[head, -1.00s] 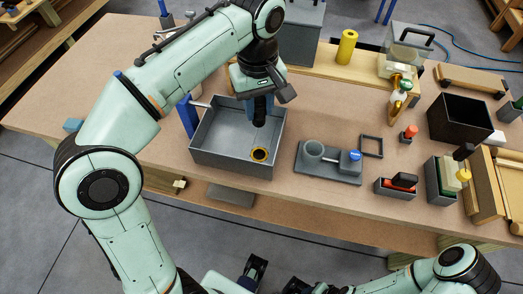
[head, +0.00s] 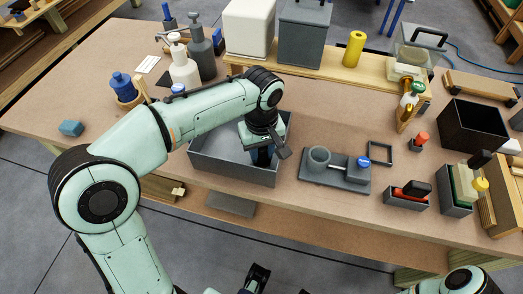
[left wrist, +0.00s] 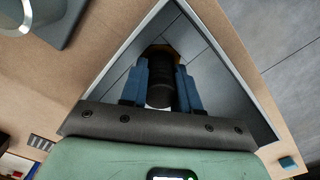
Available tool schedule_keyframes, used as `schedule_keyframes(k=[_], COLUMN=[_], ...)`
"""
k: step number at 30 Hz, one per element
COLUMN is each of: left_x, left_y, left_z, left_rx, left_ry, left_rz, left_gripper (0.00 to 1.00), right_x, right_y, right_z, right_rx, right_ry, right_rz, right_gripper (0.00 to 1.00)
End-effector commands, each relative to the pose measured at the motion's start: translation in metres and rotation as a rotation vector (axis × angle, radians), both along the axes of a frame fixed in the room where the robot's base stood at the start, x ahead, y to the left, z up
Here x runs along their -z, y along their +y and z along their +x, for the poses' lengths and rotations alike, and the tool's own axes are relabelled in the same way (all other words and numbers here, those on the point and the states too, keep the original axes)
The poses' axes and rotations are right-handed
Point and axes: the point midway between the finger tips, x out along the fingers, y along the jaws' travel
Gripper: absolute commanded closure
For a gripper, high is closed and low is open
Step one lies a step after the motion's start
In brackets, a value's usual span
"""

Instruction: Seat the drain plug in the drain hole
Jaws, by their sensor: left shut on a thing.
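My left gripper (head: 262,158) reaches down into the grey open-topped basin (head: 225,172) from above. In the left wrist view its two blue fingers (left wrist: 161,78) are shut on the drain plug (left wrist: 160,94), a dark, round-ended cylinder. A bit of the yellow ring around the drain hole (left wrist: 164,48) shows just beyond the plug. The plug and fingers hide most of the hole, so I cannot tell whether the plug touches it. In the head view the gripper covers both the plug and the hole.
The basin walls surround the gripper closely. A grey fixture (head: 340,178) with a cup and blue knob stands right of the basin. Pump bottles (head: 184,68) stand behind my left arm. Bare tabletop (head: 290,200) lies in front of the fixture.

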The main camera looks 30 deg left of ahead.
Motion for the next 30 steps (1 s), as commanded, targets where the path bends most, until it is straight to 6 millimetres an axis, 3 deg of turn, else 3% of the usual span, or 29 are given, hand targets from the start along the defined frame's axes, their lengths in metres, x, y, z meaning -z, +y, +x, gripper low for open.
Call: schedule_keyframes(k=[8,9,11,12,23,30], left_x=[0.002,0.003,0.002,0.002,-0.005,-0.05], left_y=[0.0,0.0,0.0,0.0,0.0,0.0], left_z=[0.0,0.0,0.0,0.0,0.0,0.001], left_rx=[0.0,0.0,0.0,0.0,0.0,0.0], left_ry=[0.0,0.0,0.0,0.0,-0.001,-0.006], left_rz=[0.0,0.0,0.0,0.0,0.0,-0.001], left_gripper=[0.99,0.66,0.46,0.44,0.44,0.44], right_x=[0.001,0.001,0.001,0.001,-0.002,-0.011], right_y=[0.0,0.0,0.0,0.0,0.0,0.001], right_z=[0.0,0.0,0.0,0.0,-0.001,-0.004], right_rx=[0.0,0.001,0.0,0.0,-0.001,-0.004], right_ry=[-0.001,-0.002,-0.001,-0.001,0.002,0.016], right_rz=[0.001,0.0,0.001,0.001,0.001,0.003], right_gripper=[0.57,0.57,0.57,0.57,0.57,0.57])
